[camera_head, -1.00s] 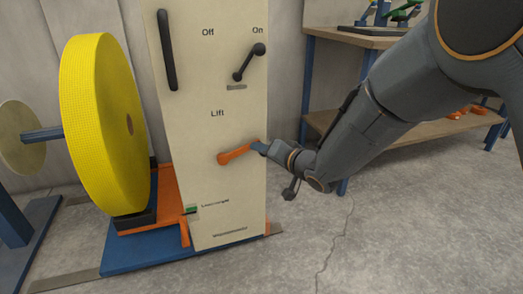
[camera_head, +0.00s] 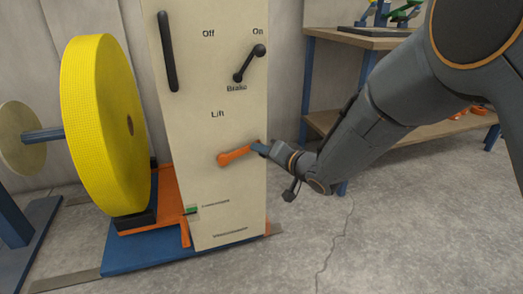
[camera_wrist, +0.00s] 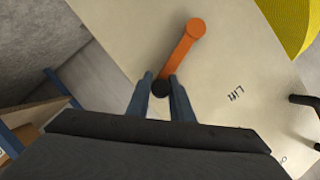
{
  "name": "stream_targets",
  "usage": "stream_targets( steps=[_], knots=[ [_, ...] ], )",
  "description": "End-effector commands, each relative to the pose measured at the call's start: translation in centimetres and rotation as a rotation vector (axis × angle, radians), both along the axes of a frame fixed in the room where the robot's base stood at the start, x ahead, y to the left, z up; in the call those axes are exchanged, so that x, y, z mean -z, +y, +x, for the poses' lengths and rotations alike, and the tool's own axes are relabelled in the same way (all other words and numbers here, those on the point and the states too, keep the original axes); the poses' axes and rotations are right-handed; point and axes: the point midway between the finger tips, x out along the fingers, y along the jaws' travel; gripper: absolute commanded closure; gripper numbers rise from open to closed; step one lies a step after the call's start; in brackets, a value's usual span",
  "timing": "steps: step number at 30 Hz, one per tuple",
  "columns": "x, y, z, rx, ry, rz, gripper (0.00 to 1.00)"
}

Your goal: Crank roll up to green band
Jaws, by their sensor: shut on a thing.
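The yellow roll (camera_head: 100,125) stands upright on its orange and blue base at the left in the head view. An orange crank (camera_head: 235,155) sits below the "Lift" label on the beige panel (camera_head: 205,185). Its arm points right and slightly up from its hub. My gripper (camera_head: 263,148) is shut on the crank's dark handle. In the wrist view, both blue fingers (camera_wrist: 162,88) close on the black knob at the end of the orange crank (camera_wrist: 183,45). The green band (camera_head: 191,210) is a small mark at the panel's lower left edge, beside an orange pointer.
A black lever (camera_head: 248,63) marked "Brake" points up toward "On". A long black handle (camera_head: 167,50) is at the panel's upper left. A wooden workbench (camera_head: 365,38) stands behind my arm at the right. The concrete floor in front is clear.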

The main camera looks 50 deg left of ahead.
Motion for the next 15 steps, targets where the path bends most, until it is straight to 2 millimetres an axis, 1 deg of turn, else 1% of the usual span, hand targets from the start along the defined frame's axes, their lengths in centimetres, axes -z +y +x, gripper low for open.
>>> stream_targets(
  steps=[1,8,11,15],
  knots=[
    [0.7,-0.3,0.3,0.006,0.007,-0.009,1.0],
    [1.6,-0.4,0.5,0.008,0.064,0.004,1.0],
    [2.2,-0.5,0.7,0.008,0.113,0.017,1.0],
    [3.7,-0.5,0.8,0.008,0.218,0.047,1.0]
  ],
)
